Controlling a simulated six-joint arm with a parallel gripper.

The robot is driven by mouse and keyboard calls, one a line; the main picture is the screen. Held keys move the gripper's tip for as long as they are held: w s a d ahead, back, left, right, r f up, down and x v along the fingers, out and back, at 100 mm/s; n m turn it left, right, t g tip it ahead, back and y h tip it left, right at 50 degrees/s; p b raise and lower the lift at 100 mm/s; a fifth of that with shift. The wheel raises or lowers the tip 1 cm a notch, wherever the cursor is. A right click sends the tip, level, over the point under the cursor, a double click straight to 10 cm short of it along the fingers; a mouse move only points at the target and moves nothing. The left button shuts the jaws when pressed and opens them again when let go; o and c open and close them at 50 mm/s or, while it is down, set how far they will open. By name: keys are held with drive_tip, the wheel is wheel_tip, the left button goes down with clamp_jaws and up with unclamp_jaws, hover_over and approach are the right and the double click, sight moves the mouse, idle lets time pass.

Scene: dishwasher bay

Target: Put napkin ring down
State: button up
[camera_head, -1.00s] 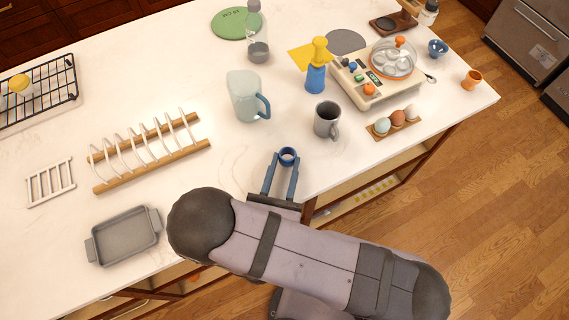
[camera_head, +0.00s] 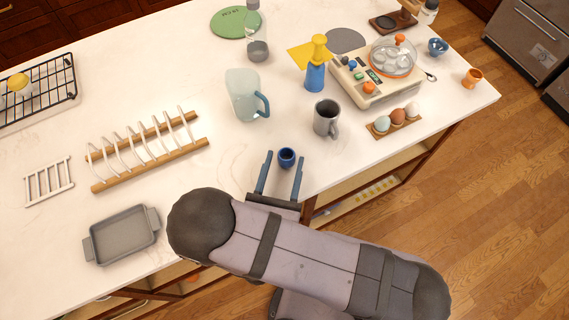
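The napkin ring (camera_head: 287,157) is a small dark blue ring near the front edge of the white counter. It appears to rest on the counter, between the tips of my gripper (camera_head: 284,160). My gripper's two blue-grey fingers are spread apart, with visible gaps on both sides of the ring. My arm comes in from the lower right and hides part of the counter's front edge.
A grey mug (camera_head: 326,119) and a glass pitcher (camera_head: 243,96) stand just beyond the ring. A wooden rack (camera_head: 150,150) and a grey baking dish (camera_head: 122,236) are to the left. An egg holder (camera_head: 393,126) is to the right. Bare counter lies left of my gripper.

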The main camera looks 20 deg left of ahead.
drive_tip(key=shift+d+f+g, duration=0.1)
drive_tip(key=shift+f+g, duration=0.2)
drive_tip(key=shift+f, duration=0.4)
drive_tip(key=shift+r+p, duration=0.5)
drive_tip(key=shift+p, duration=0.1)
drive_tip(key=shift+s+a+f+b, duration=0.1)
drive_tip(key=shift+s+a+b, duration=0.1)
drive_tip(key=shift+s+b, duration=0.1)
drive_tip(key=shift+s+d+r+b, duration=0.2)
drive_tip(key=shift+s+b, duration=0.15)
drive_tip(key=shift+s, duration=0.8)
drive_tip(key=shift+s+d+r+b, duration=0.15)
drive_tip(key=shift+s+b, duration=0.25)
drive_tip(key=shift+s, duration=0.7)
drive_tip(key=shift+s+d+r+b, duration=0.1)
drive_tip(key=shift+s+r+b, duration=0.2)
drive_tip(key=shift+s, duration=0.85)
drive_tip(key=shift+f, duration=0.1)
